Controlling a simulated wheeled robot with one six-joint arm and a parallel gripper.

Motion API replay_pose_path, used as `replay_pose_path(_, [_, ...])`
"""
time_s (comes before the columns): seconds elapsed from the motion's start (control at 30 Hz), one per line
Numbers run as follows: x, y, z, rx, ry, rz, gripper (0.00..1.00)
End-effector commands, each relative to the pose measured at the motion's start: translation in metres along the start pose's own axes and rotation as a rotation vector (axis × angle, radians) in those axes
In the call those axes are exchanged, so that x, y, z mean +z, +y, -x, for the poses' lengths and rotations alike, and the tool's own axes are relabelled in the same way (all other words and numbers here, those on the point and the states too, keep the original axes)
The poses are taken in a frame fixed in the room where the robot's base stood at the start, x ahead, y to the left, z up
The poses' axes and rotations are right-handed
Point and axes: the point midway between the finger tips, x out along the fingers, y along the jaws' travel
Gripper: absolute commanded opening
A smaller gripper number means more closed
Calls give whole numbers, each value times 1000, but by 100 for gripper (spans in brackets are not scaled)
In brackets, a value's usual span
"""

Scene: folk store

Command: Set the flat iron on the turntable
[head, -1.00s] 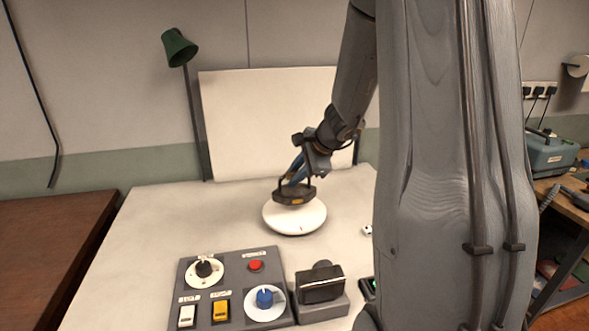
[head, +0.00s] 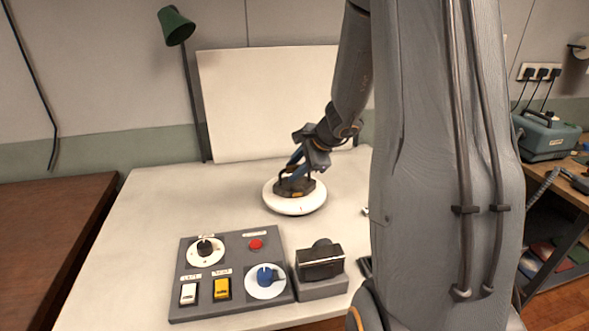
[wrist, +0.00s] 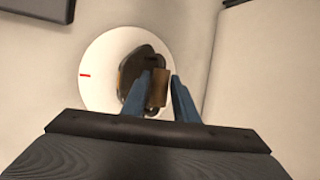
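The flat iron (head: 296,187), dark with an upright handle, stands on the round white turntable (head: 286,209) on the table. In the wrist view the iron (wrist: 133,66) sits a little off the middle of the white disc (wrist: 100,97), its brown handle (wrist: 159,88) between my blue fingers. My gripper (head: 298,165) is just above the iron. A thin gap shows between the handle and the right finger (wrist: 160,78), so the gripper looks open around the handle. The iron's far side is hidden.
A control panel (head: 233,245) with knobs and buttons lies in front of the turntable. A dark device on a grey base (head: 320,262) is beside it. A white board (head: 265,100) and green lamp (head: 176,25) stand behind. The table's left side is clear.

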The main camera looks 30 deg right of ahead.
Motion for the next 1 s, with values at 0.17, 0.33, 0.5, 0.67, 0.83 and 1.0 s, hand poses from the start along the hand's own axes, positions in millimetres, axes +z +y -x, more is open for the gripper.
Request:
replay_pose_path(0.17, [0,0,0,0,0,0,38])
replay_pose_path(0.33, [0,0,0,0,0,0,38])
replay_pose_path(0.5, [1,-2,8,-3,0,1,38])
replay_pose_path(0.67, [0,-3,34,-5,2,1,38])
replay_pose_path(0.83, [0,-3,69,-5,2,2,38])
replay_pose_path(1.0, [0,-2,98,-3,1,0,38])
